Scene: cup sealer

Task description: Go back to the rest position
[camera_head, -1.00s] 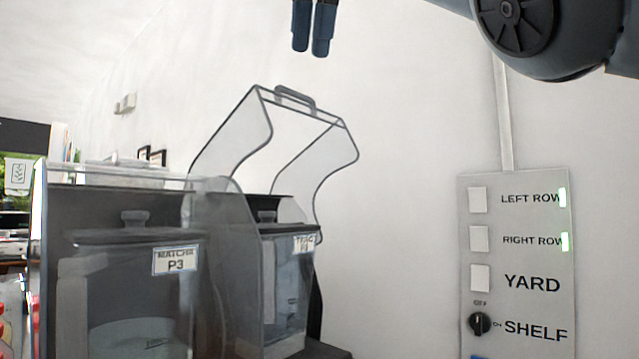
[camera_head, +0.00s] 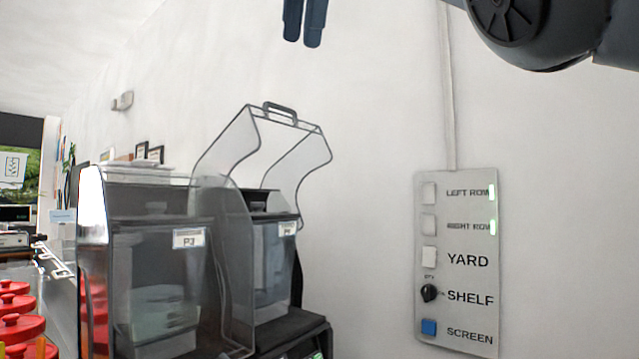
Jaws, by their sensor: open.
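My gripper (camera_head: 303,42) hangs down at the top of the head view, with two dark blue fingers side by side and a narrow gap between them. It is open, holds nothing, and is in front of the white wall, apart from everything else. Its upper part is cut off by the frame edge. A dark blue link of my arm shows at the top right.
A dispenser labelled P3 (camera_head: 188,238) stands at left. Behind it is another with its clear hood (camera_head: 290,116) raised. A switch panel (camera_head: 457,262) hangs on the right wall. Red-lidded containers (camera_head: 22,325) sit at lower left. Wall space between hood and panel is free.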

